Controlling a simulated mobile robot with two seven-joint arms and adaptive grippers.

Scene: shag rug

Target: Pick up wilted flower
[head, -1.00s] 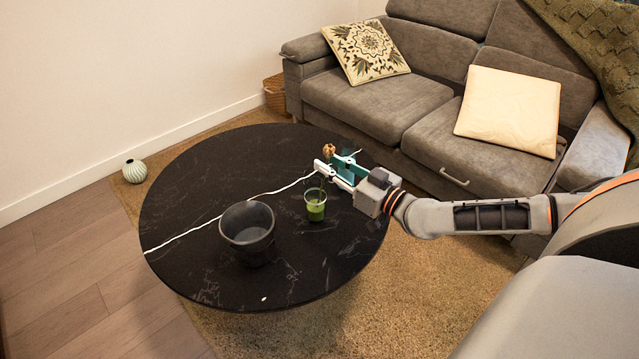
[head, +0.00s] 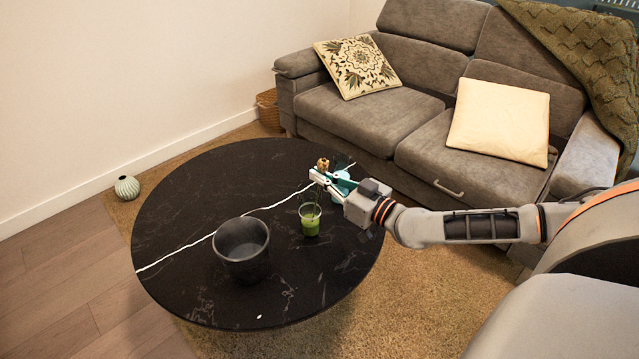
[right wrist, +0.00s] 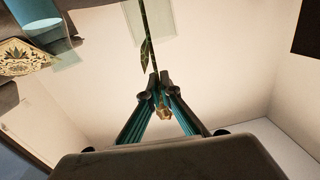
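The wilted flower has a dry brown bloom (head: 322,164) that shows just above my right gripper's fingers in the head view. Its thin stem rises from a clear glass with green in it (head: 310,222) on the round black table (head: 200,190). In the right wrist view the green stem with a leaf (right wrist: 147,50) runs down to the fingertips, and the brown bloom (right wrist: 165,113) shows between the fingers. My right gripper (head: 318,179) has its fingertips together around the stem, also seen in the right wrist view (right wrist: 158,78). My left gripper is out of view.
A dark grey pot (head: 242,250) stands on the table, left of the glass. A grey sofa (head: 370,125) with two cushions is behind the table. A small pale vase (head: 127,187) is on the floor at left. The table's left part is clear.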

